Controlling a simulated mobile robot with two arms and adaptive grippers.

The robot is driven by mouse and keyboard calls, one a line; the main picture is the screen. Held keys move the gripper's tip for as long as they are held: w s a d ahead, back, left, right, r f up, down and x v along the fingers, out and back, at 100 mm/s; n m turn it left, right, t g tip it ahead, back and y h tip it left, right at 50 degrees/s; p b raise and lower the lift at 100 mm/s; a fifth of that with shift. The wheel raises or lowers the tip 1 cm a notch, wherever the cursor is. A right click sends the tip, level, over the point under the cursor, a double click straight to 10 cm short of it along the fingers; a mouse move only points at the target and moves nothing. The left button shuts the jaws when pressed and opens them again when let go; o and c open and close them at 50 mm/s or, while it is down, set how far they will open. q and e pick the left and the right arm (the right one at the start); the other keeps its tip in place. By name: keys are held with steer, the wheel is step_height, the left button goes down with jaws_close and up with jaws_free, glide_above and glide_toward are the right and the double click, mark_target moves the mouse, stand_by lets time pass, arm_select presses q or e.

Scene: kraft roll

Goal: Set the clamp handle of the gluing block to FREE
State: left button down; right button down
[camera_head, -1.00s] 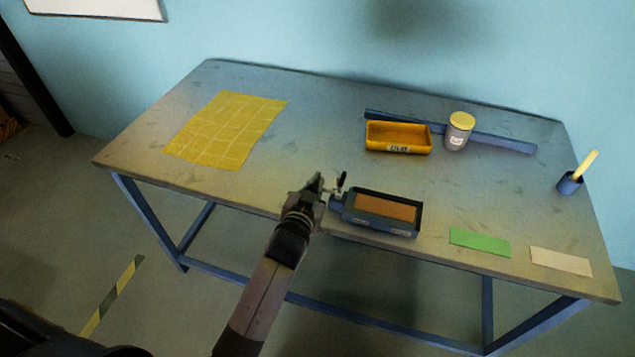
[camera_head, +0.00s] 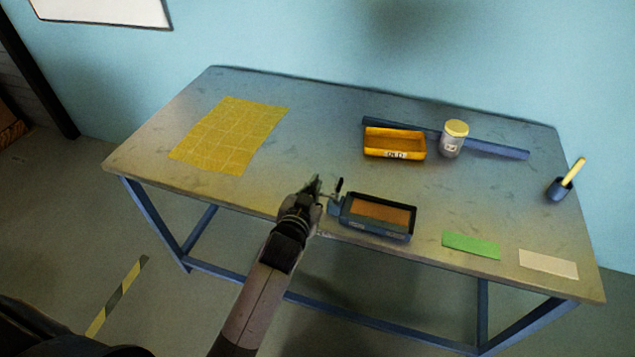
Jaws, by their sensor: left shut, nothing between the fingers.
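The gluing block (camera_head: 378,225) is a dark blue-grey box with a brown inset, near the front edge of the table. Its clamp handle (camera_head: 339,186) is a small dark lever standing up at the block's left end. My left gripper (camera_head: 318,183) is shut and empty just left of the handle. Whether its fingertips touch the handle I cannot tell. The marks on the block are too small to read. My right gripper is not in view.
On the table (camera_head: 300,150) lie a yellow gridded sheet (camera_head: 229,136), a green card (camera_head: 471,245) and a pale card (camera_head: 548,264). A yellow tray (camera_head: 394,154), a lidded jar (camera_head: 453,141), a blue bar (camera_head: 500,149) and a cup with a brush (camera_head: 558,190) stand behind. The middle is clear.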

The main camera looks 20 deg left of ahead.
arm_select(q)
steer(key=v, duration=0.6)
steer(key=shift+s+a+b, duration=0.2)
steer(key=shift+s+b, duration=0.15)
steer(key=shift+b, duration=0.05)
steer(key=s+d+f+g+h, duration=0.15)
steer(key=s+f, duration=0.25)
steer(key=f, duration=0.8)
steer(key=s+f+m+g, duration=0.1)
steer(key=s+f+g, duration=0.3)
steer(key=f, duration=0.8)
steer(key=s+d+f+g, duration=0.15)
steer(key=s+f, duration=0.35)
steer(key=f, duration=0.6)
steer(key=s+a+f+g, duration=0.2)
steer(key=s+f, duration=0.3)
steer(key=s, duration=0.5)
steer(key=s+a+f+g, duration=0.2)
steer(key=s+f, duration=0.4)
steer(key=s, duration=0.4)
steer(key=s+a+f+g, duration=0.3)
steer(key=s+f, duration=0.3)
steer(key=s, duration=0.3)
steer(key=shift+s+a+y, duration=0.35)
steer(key=shift+s+a, duration=0.05)
steer(key=shift+a, duration=0.2)
